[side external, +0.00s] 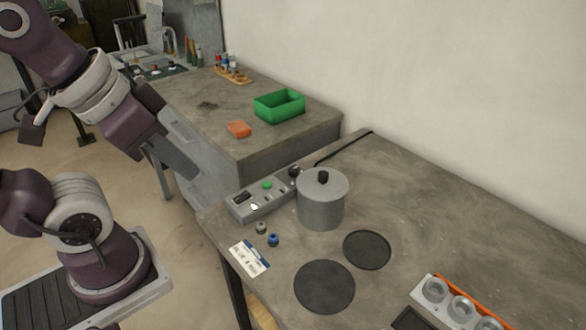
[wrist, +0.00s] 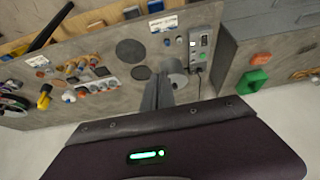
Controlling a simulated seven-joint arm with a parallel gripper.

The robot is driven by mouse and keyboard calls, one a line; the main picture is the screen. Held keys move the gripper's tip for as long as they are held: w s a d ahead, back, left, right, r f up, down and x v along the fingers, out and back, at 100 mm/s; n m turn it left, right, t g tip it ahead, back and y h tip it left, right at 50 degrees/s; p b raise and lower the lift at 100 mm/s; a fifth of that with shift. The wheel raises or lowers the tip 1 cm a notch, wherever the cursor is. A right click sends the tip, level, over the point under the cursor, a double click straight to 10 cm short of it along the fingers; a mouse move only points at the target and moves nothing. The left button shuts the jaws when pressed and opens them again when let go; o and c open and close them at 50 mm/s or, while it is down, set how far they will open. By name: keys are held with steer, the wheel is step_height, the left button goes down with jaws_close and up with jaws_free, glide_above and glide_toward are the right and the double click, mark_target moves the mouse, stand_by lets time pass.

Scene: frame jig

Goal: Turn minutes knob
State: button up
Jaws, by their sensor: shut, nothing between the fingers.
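A grey control panel (side external: 276,203) with a green button (side external: 267,185) and a small dark display sits at the left edge of the near table. A dark round knob (side external: 294,171) is at its far end, beside the pot. No readable label marks the minutes knob. The panel also shows in the wrist view (wrist: 200,42), upper right of the fingers. My gripper (side external: 194,176) is shut and empty, up and left of the panel and apart from it. Its fingers also show in the wrist view (wrist: 157,94), near the pot in the picture.
A lidded grey pot (side external: 322,205) stands right against the panel. A grey peg (side external: 261,227), a blue peg (side external: 273,240) and a printed card (side external: 249,257) lie in front. Two dark discs (side external: 324,287) are flat on the table. A green bin (side external: 279,106) stands on the far bench.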

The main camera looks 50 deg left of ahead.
steer(key=o, duration=0.4)
steer(key=shift+w+r, duration=0.1)
steer(key=shift+w, duration=0.1)
steer(key=shift+c, duration=0.2)
steer(key=o, duration=0.7)
steer(key=w+n, duration=0.1)
steer(key=w, duration=0.1)
steer(key=w+a+r+n, duration=0.1)
steer(key=w, duration=0.2)
steer(key=w+r+n+g, duration=0.1)
steer(key=w, duration=0.1)
steer(key=shift+w+a+n, duration=0.15)
steer(key=shift+w+n, duration=0.2)
steer(key=shift+n, duration=0.05)
steer(key=n+g, duration=0.4)
steer(key=n, duration=0.9)
glide_above(293, 168)
steer(key=d, duration=0.1)
step_height(293, 168, down, 19)
steer(key=shift+n+g, duration=0.3)
steer(key=shift+n, duration=0.3)
steer(key=f, duration=0.6)
steer(key=a+f, duration=0.1)
steer(key=f, duration=0.3)
steer(key=shift+f, duration=0.1)
jaws_close()
